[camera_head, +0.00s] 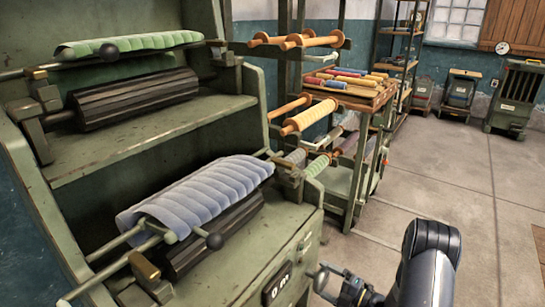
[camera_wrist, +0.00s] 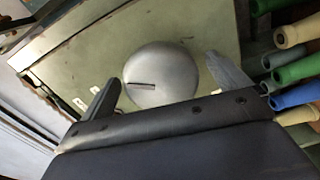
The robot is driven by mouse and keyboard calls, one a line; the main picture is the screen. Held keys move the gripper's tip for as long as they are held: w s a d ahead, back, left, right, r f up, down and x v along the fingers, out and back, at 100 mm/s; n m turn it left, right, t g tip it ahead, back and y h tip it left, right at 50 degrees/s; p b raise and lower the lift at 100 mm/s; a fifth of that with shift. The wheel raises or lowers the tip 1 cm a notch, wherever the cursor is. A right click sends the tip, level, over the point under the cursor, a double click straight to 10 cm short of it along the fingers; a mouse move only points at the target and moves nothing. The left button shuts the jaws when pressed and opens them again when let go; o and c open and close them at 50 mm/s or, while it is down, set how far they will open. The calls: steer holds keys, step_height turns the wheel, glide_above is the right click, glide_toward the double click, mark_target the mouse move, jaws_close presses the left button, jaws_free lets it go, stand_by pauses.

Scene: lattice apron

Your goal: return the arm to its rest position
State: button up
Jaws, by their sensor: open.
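My dark arm (camera_head: 428,262) reaches in at the lower right of the head view. My gripper (camera_head: 335,282) is at its end, low beside the green machine's front corner. In the wrist view my gripper (camera_wrist: 163,70) is open, with its two grey fingers spread wide. A round grey metal piece with a dark slot (camera_wrist: 160,78) shows between the fingers, in front of a pale green panel (camera_wrist: 70,60). I cannot tell how far it is from the fingers. Nothing is seen clamped in the jaws.
A green machine (camera_head: 150,135) with padded rollers fills the left. A rack of spools (camera_head: 350,90) stands behind it. Colored cylinder ends (camera_wrist: 295,70) lie close to the right finger in the wrist view. The concrete floor (camera_head: 455,165) at right is clear.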

steer(key=shift+x, duration=1)
